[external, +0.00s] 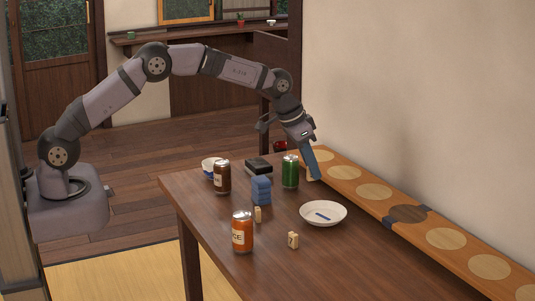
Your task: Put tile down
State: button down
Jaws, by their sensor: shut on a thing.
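My gripper (312,174) reaches down over the far right part of the dark wooden table, beside the long wooden board. It is shut on a small pale tile (309,174), mostly hidden by the blue-grey finger. I cannot tell whether the tile touches the surface below. Two other small cream tiles stand on the table: one (257,214) in front of the blue stack, and one marked 7 (293,240) near the front right.
The board (462,258) with pale circles runs along the wall.

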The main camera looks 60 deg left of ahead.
jog(key=shift+n+y, duration=0.4)
jog(key=shift+n, duration=0.6)
jog(key=p, duration=0.2)
send_over(315, 215)
jog(key=s, duration=0.2)
jog(key=shift+w+f, duration=0.2)
jog(key=shift+f, duration=4.7)
jog(key=shift+d+f, duration=0.1)
jog(key=shift+f+b, duration=0.35)
jog(key=shift+f, duration=0.05)
jog(key=shift+f, duration=0.2)
jog(key=c, duration=1.8)
grip_release()
jog(key=shift+c, duration=0.2)
jog(key=shift+r, duration=0.1)
